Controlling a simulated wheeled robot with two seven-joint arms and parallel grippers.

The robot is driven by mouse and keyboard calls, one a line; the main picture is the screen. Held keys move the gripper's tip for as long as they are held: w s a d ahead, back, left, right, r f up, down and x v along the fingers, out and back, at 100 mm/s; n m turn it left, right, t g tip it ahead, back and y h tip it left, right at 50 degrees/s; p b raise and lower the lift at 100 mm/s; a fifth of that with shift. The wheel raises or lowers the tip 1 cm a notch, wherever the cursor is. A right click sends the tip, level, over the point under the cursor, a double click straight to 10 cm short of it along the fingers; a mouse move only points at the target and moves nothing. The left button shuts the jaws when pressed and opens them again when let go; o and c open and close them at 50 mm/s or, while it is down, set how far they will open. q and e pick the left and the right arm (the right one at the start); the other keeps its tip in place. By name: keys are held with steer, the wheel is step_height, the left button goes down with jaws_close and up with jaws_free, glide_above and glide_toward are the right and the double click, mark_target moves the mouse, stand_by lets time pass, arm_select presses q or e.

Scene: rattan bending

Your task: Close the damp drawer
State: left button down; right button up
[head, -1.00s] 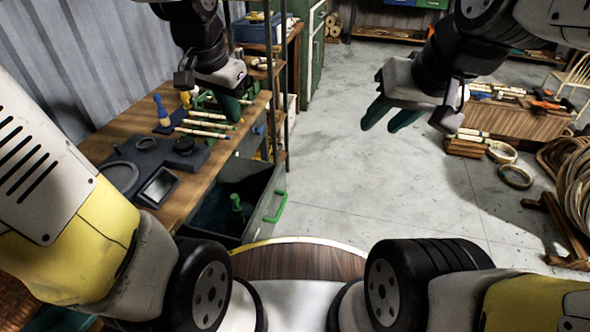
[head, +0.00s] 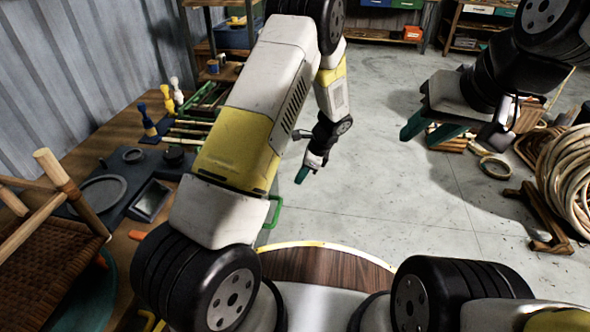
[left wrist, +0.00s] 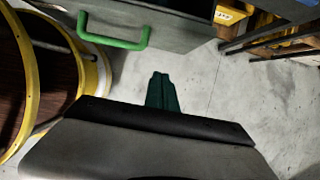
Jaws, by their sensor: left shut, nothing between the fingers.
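The damp drawer is mostly hidden behind my left arm in the head view; its green handle (head: 276,212) shows beside the arm. In the left wrist view the grey drawer front (left wrist: 180,22) and green handle (left wrist: 113,43) are at the top. My left gripper (head: 301,177) is shut and empty, over the floor beyond the handle and apart from it; its green fingers (left wrist: 161,80) point toward the drawer side in the wrist view. How far the drawer stands out cannot be told now. My right gripper (head: 421,137) is open and empty, high at the right.
The wooden workbench (head: 95,143) on the left holds brushes, rattan sticks and a dark tray. A woven chair seat (head: 45,255) is at the lower left. Rattan coils (head: 565,180) stand at the right. The concrete floor (head: 385,200) in the middle is clear.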

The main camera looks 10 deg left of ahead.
arm_select(q)
steer(key=a+f, duration=0.7)
steer(key=f, duration=0.2)
steer(key=shift+w+a, duration=0.15)
steer(key=shift+a, duration=0.15)
steer(key=shift+f, duration=0.1)
steer(key=a, duration=2.3)
steer(key=shift+w, duration=0.35)
